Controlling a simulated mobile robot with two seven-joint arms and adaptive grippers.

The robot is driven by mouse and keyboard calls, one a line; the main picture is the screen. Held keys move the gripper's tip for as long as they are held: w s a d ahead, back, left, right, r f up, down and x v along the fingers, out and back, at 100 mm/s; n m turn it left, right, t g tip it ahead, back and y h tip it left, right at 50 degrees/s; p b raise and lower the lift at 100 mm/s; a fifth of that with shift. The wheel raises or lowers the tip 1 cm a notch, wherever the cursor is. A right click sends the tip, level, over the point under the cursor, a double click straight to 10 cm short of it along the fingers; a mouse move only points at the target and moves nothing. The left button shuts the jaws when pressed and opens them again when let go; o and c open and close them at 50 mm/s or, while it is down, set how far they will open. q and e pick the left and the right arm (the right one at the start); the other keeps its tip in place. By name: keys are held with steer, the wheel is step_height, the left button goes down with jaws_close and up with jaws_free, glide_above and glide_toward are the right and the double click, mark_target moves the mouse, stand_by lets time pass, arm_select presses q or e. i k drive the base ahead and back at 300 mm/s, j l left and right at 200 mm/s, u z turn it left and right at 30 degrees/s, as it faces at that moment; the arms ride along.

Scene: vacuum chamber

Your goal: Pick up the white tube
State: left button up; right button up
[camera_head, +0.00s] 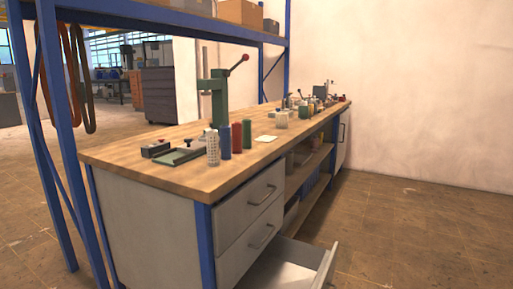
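A white tube (213,148) stands upright on the wooden workbench (190,184), near its front right edge. Its surface looks speckled or perforated. A blue tube (225,142), a red tube (237,137) and a green tube (247,133) stand in a row behind it to the right. The white tube stands in front of the blue one, and nothing covers it. Neither of my grippers is in view.
A green press (216,95) with a red-knobbed lever stands behind the tubes. A green metal plate (180,156) lies left of the white tube. An open lower drawer (318,262) juts out to the right. A blue post (60,110) rises at the left. Floor at right is clear.

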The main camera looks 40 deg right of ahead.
mark_target(213, 140)
steer(key=i+j+z, duration=0.1)
steer(key=j+z, duration=0.25)
steer(key=i+j+z, duration=0.1)
steer(key=j+z, duration=0.15)
steer(key=z, duration=0.15)
steer(key=j+z, duration=0.35)
steer(key=i+l, duration=0.05)
